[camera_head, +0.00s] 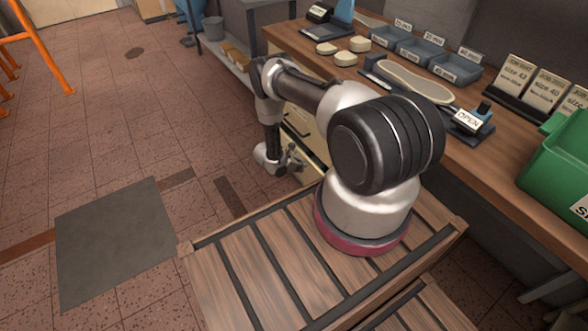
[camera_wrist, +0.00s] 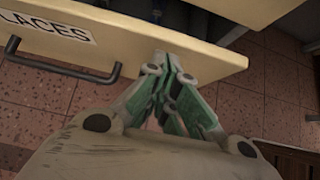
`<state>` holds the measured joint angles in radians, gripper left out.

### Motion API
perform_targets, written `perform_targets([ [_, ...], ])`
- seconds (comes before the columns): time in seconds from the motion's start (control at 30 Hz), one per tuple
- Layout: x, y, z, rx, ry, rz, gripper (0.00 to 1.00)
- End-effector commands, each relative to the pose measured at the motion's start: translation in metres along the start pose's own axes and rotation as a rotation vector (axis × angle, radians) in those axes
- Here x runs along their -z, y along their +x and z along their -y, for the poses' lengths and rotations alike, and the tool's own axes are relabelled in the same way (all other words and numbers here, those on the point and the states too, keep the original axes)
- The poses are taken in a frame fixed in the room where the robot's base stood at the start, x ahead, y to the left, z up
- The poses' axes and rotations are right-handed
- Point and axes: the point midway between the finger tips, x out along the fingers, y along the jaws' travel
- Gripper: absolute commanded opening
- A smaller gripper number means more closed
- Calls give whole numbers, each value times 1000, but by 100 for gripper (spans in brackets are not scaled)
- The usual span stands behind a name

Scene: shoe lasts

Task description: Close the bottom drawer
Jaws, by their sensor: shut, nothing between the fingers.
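The drawer front (camera_wrist: 108,38) is cream, with a dark bar handle (camera_wrist: 62,70) and a white label reading "LACES" (camera_wrist: 48,26). The drawer stands open, as part of its inside shows behind the front in the wrist view. My gripper (camera_wrist: 162,56) is shut and empty, its green-sided fingers at the front's upper edge, to the right of the handle. Whether they touch it I cannot tell. In the head view my gripper (camera_head: 291,160) is low beside the bench, next to the drawers (camera_head: 299,122), which my arm partly hides.
A low shelf with a bucket (camera_head: 213,28) stands behind. The tiled floor at left is mostly clear, with a grey mat (camera_head: 115,240).

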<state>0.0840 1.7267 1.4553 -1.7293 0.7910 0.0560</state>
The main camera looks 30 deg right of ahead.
Motion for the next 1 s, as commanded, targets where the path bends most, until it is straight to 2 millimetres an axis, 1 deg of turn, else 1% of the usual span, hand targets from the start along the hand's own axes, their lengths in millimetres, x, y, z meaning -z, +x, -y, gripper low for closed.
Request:
perform_targets([
  [0.13, -5, 5, 0, 1, 1, 0, 0],
  [0.47, -6, 6, 0, 1, 1, 0, 0],
  [0.73, -36, 36, 1, 3, 4, 0, 0],
  [0.83, -41, 40, 0, 1, 1, 0, 0],
  [1.0, -42, 41, 0, 0, 3, 2, 0],
])
